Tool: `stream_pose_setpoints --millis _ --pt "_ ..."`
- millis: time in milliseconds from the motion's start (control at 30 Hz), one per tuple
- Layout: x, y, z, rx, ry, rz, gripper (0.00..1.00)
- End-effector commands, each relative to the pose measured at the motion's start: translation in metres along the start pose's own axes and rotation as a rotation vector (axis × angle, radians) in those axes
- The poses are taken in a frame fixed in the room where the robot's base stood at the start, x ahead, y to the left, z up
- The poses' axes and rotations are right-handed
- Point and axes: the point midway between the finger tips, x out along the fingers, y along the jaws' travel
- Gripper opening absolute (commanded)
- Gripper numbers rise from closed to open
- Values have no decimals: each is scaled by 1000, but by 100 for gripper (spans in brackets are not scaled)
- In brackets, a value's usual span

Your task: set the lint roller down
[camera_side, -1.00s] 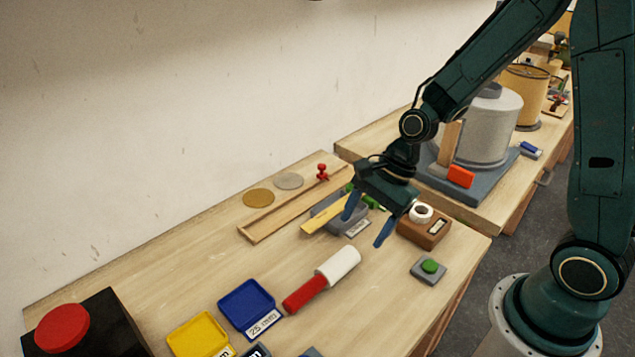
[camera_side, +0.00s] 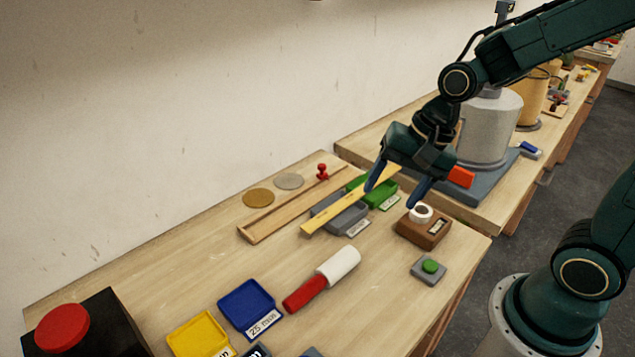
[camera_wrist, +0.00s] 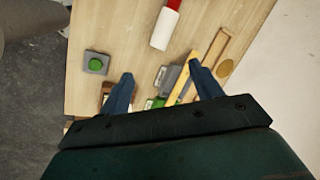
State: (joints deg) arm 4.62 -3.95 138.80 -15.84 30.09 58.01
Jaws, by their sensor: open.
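The lint roller (camera_side: 338,264), with a white head and a red handle (camera_side: 304,293), lies on its side on the wooden bench. It also shows at the top of the wrist view (camera_wrist: 165,28). My gripper (camera_side: 396,195) is open, with nothing between its blue fingers. It is in the air above the far part of the bench, behind the roller and clear of it. In the wrist view my fingers (camera_wrist: 161,90) are spread wide apart.
A brown block with a white ring (camera_side: 423,228) and a green button box (camera_side: 428,270) stand at the right. Grey (camera_side: 348,222) and green (camera_side: 386,196) trays lie below my gripper, with a yellow strip (camera_side: 335,213). A blue tray (camera_side: 247,303) is near the handle.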

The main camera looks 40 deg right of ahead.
Motion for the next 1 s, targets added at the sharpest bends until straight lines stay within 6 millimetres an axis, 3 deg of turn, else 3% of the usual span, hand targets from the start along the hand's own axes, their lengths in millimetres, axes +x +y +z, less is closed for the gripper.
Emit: stream_pose_setpoints --millis 200,600,800,1000 --pt "-44 13 8 -276 97 2 64" --pt "-110 50 28 -736 248 51 64" --pt "-129 68 37 -898 297 78 64" --pt "-136 76 41 -965 313 92 64"
